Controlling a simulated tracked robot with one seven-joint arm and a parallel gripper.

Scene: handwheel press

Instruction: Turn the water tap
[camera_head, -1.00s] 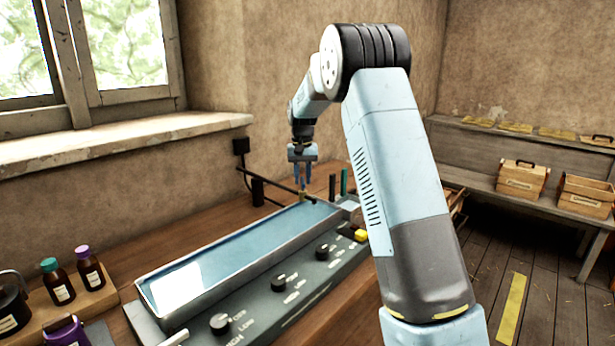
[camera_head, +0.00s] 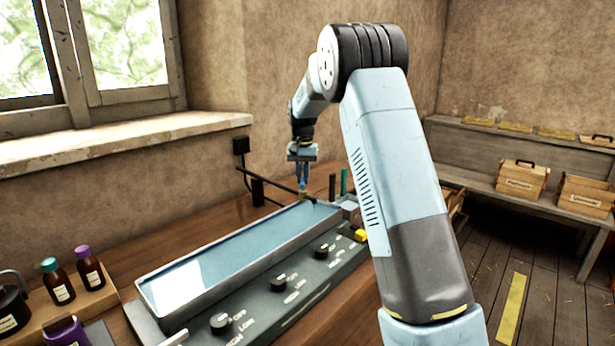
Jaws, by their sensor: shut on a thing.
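The water tap (camera_head: 303,196) is a small brass-coloured piece at the far end of a long grey trough (camera_head: 160,318), by a thin dark pipe (camera_head: 262,183). Little of the tap shows, as my fingers cover its top. My gripper (camera_head: 302,188) points straight down from above, with its blue fingers close together and shut on the tap. The trough holds pale blue water.
Black knobs (camera_head: 278,284) line the front panel, with a yellow button (camera_head: 361,236) near its far end. Green and dark upright rods (camera_head: 344,181) stand close to the right of my gripper. Bottles (camera_head: 90,268) stand at the left.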

